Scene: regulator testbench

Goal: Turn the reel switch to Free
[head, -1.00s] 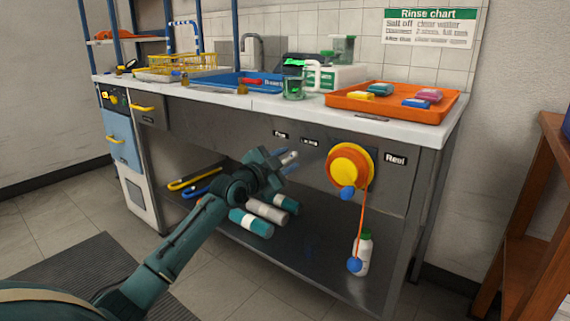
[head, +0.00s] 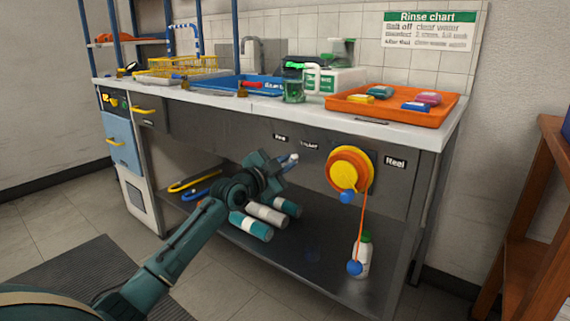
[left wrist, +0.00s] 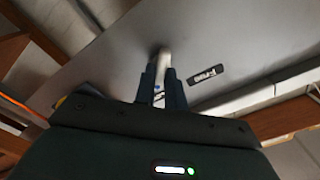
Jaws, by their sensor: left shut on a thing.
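My left gripper (head: 288,161) is at the front panel of the bench, just below the small Free label (head: 280,138) and left of the reel. In the left wrist view its two fingers (left wrist: 163,88) are shut on the pale switch lever (left wrist: 164,58), which stands out between the fingertips. The Free label (left wrist: 207,75) lies right of the fingers there. A second small label (head: 309,146), blurred, is right of the Free label. The switch's base is mostly hidden by the gripper. The right gripper is not in view.
The orange and yellow reel (head: 350,172) hangs on the panel to the right, with a cord and blue balls, beside the Reel label (head: 395,162). Bottles (head: 266,213) lie on the lower shelf. An orange tray (head: 392,104) is on the counter.

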